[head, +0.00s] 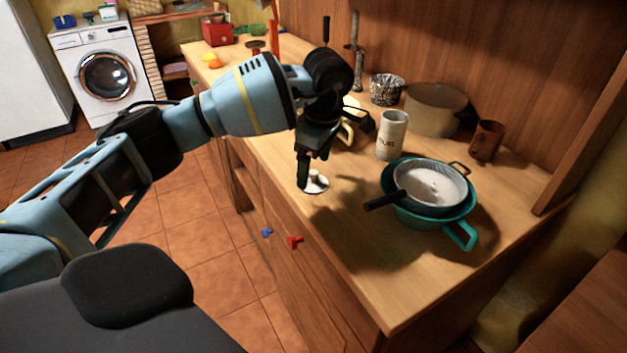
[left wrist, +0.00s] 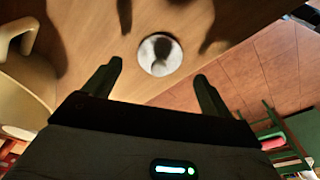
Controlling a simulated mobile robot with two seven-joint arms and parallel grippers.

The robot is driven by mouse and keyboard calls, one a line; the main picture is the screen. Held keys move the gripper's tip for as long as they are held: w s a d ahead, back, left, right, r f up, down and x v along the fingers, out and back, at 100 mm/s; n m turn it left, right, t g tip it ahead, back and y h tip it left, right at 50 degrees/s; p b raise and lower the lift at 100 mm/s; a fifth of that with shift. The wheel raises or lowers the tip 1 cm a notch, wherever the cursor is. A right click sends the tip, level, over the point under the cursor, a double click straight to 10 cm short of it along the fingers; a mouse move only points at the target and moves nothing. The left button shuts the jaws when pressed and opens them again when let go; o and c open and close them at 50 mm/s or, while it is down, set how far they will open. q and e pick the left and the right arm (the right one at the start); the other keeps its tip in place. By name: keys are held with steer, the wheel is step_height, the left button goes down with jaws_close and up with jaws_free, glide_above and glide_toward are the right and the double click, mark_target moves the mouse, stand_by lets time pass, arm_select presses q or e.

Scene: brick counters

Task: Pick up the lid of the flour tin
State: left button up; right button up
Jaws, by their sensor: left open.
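The lid (head: 317,184) is a small white disc with a knob. It lies on the wooden counter near the front edge, and in the left wrist view the lid (left wrist: 160,54) shows between and just beyond the fingertips. The flour tin (head: 392,137) is a white cylinder with dark lettering, standing upright farther back to the right. My left gripper (head: 311,170) is open, pointing down, close over the lid and partly covering it in the head view. The fingers (left wrist: 158,72) hold nothing. Whether a finger touches the lid I cannot tell. My right gripper is not in view.
A teal colander (head: 463,232) with a dark-handled sieve (head: 432,184) stands right of the lid. A cream vessel (head: 347,132) is close behind my left gripper. A beige pot (head: 435,108), a brown mug (head: 486,140) and a wire basket (head: 386,90) stand at the back. The front right counter is clear.

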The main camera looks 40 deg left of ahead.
arm_select(q)
steer(key=shift+a+f, duration=0.2)
steer(key=shift+f, duration=1.2)
steer(key=c, duration=1)
steer(key=shift+r, duration=1.5)
steer(key=shift+s+d+r, duration=0.15)
steer(key=shift+s+r, duration=0.05)
steer(key=shift+r, duration=0.1)
steer(key=shift+s+d+r+b, duration=0.2)
steer(key=shift+s+d, duration=0.8)
steer(key=shift+s, duration=1.4)
steer(key=shift+s+d+r+b, duration=0.2)
steer(key=shift+s+d, duration=0.75)
steer(key=shift+s, duration=1.45)
steer(key=shift+s+d+r, duration=0.3)
steer(key=shift+s+d, duration=0.7)
steer(key=shift+s, duration=1.4)
